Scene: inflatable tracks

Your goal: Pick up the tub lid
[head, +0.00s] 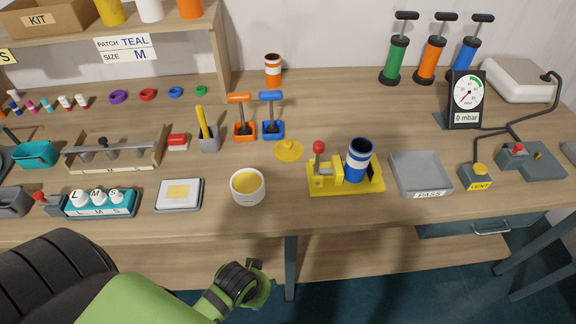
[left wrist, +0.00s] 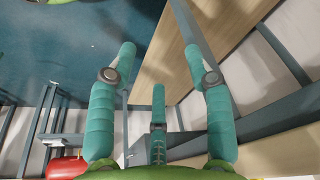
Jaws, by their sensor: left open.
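The yellow tub lid (head: 289,151) lies on the workbench, with a small knob on top. The white round tub (head: 247,187) stands open nearer the front edge, left of the lid, with yellow contents. My left gripper (head: 262,284) is in front of and below the bench edge, well short of the lid and touching nothing. Its jaws are mostly hidden in the head view. In the left wrist view the left gripper (left wrist: 160,55) shows teal fingers spread wide with nothing between them. The lid is not in the wrist view. My right gripper is not in view.
A yellow clamp stand (head: 346,186) with a blue-striped cylinder is right of the tub. A white-framed pad (head: 179,194) lies left of it. Orange and blue T-handled tools (head: 256,118) stand just behind the lid. The grey PASS tray (head: 421,174) is further right. Bare bench surrounds the lid.

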